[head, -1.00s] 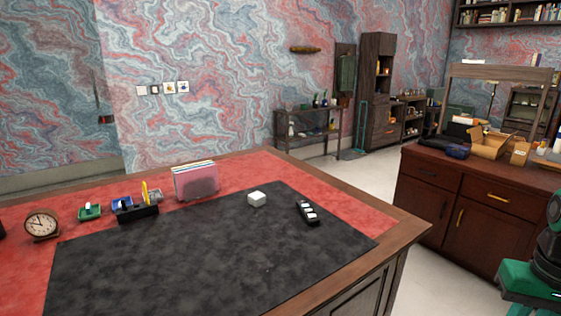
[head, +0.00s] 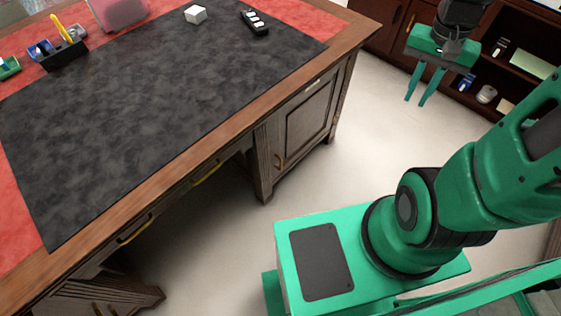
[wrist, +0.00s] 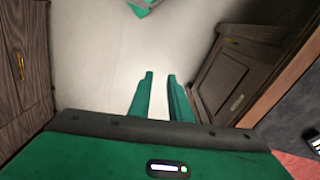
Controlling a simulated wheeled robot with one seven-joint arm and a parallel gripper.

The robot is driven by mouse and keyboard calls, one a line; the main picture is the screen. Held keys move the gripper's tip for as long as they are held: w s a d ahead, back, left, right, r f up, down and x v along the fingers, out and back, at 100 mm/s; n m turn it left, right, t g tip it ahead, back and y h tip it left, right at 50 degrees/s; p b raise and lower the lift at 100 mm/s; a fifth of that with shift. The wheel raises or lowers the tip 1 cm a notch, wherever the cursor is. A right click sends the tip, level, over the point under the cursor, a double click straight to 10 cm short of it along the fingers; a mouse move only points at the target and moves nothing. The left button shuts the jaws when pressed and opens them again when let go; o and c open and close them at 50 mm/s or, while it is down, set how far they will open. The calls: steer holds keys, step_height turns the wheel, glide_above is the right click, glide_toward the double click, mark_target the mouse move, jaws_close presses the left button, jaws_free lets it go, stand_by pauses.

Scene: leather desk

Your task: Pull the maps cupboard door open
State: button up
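The dark wood cupboard door (head: 306,118) is in the desk's end pedestal, below the tabletop, and looks shut. A small brass handle (head: 279,161) is near its left edge. A small pale label (head: 313,82) sits above the door; I cannot read it. In the wrist view the door (wrist: 222,78) is on the right, with its handle (wrist: 231,41) near the top and the label (wrist: 237,103) low down. My gripper (head: 416,101) is open and empty, pointing down over the floor, right of the door and apart from it. Its two fingers (wrist: 160,75) show separated in the wrist view.
The desk (head: 225,138) has a wooden edge and drawers with brass handles (head: 207,173). Cabinets with open shelves (head: 505,65) stand behind my gripper. Pale floor (head: 355,135) lies between.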

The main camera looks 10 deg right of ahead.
steer(key=w+a+f+m, duration=0.3)
steer(key=w+f, duration=0.8)
steer(key=m+t+y, duration=0.2)
steer(key=m+y, duration=0.3)
steer(key=m, duration=0.6)
glide_toward(281, 169)
steer(key=a+f, duration=0.1)
steer(key=w+a+f, duration=0.1)
steer(key=f, duration=0.1)
steer(key=w+a+f, duration=0.1)
steer(key=f, duration=0.1)
steer(key=shift+w+a, duration=0.2)
steer(key=shift+a, duration=0.05)
steer(key=shift+c, duration=0.4)
jaws_close()
